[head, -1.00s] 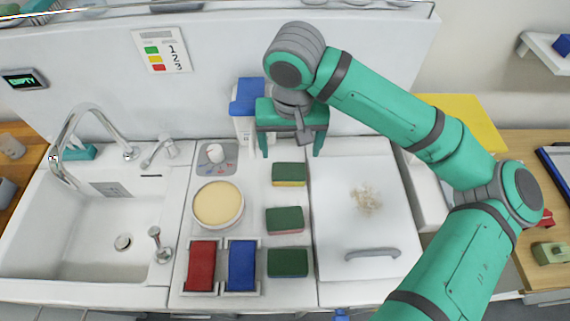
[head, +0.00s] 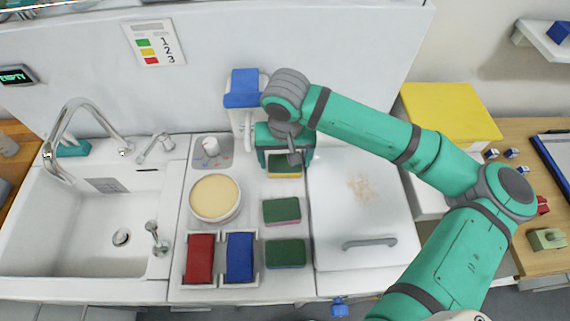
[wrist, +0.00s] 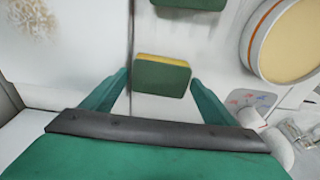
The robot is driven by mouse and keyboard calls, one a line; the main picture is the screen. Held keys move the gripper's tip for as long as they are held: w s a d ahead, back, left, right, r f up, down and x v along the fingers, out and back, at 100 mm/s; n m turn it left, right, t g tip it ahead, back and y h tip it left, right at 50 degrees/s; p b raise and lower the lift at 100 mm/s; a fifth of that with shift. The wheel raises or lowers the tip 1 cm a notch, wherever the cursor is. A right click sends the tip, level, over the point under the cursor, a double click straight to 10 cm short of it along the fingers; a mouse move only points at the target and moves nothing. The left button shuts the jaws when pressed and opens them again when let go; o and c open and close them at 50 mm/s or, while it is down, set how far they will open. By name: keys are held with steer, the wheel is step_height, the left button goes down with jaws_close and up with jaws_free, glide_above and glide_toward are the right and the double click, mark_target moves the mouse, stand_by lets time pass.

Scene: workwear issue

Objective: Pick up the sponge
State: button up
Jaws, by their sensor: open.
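Three green-topped sponges lie in a column on the white counter in the head view. The far one, the yellow-edged sponge (head: 285,172), is partly hidden by my gripper (head: 285,160). The middle one is a pink-edged sponge (head: 282,210), and the near one is a blue-edged sponge (head: 286,253). In the wrist view, the yellow-edged sponge (wrist: 162,78) lies between the tips of my open gripper (wrist: 160,80), with gaps at both sides. The edge of another green sponge (wrist: 190,3) shows at the top of that view.
A round tub (head: 215,198) of pale yellow stuff and red (head: 200,258) and blue (head: 240,257) blocks in trays stand left of the sponges. A blue-lidded container (head: 242,90) stands behind my gripper. A white board (head: 350,215) with crumbs is at right, a sink (head: 90,220) at left.

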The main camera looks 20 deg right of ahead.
steer(key=c, duration=0.8)
